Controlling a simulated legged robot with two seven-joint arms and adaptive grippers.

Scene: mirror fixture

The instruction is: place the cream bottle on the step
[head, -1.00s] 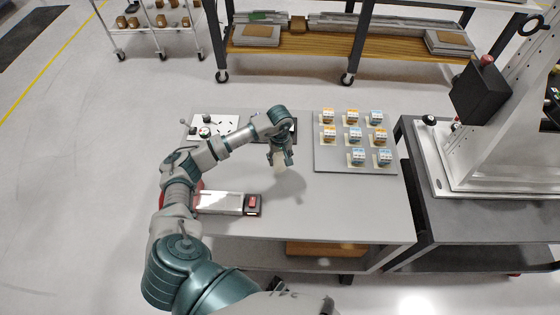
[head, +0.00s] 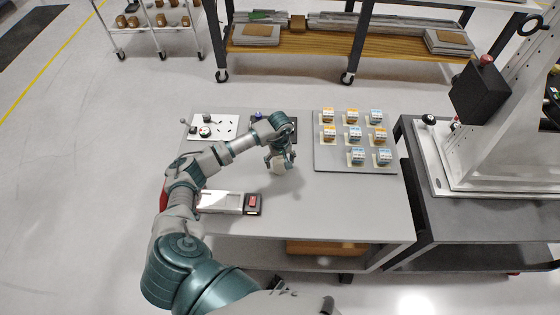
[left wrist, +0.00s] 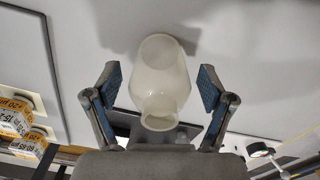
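The cream bottle (head: 278,169) is below my left gripper (head: 279,160) on the grey table, in front of a dark plate. In the left wrist view the bottle (left wrist: 160,80) is pale and translucent, with its neck towards the palm. The two blue-padded fingers of my left gripper (left wrist: 158,88) are spread on either side of it, with a narrow gap on each side. A shadow lies beside its base; whether it stands on the table is hard to tell. I cannot make out for certain which thing is the step. My right gripper is out of view.
The dark plate (head: 287,131) lies partly behind my arm. A white panel (head: 222,127) with knobs is at the back left. A silver box (head: 222,202) with a red part is at the front left. A grey board (head: 335,163) with several orange and blue blocks is right. The front right table is clear.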

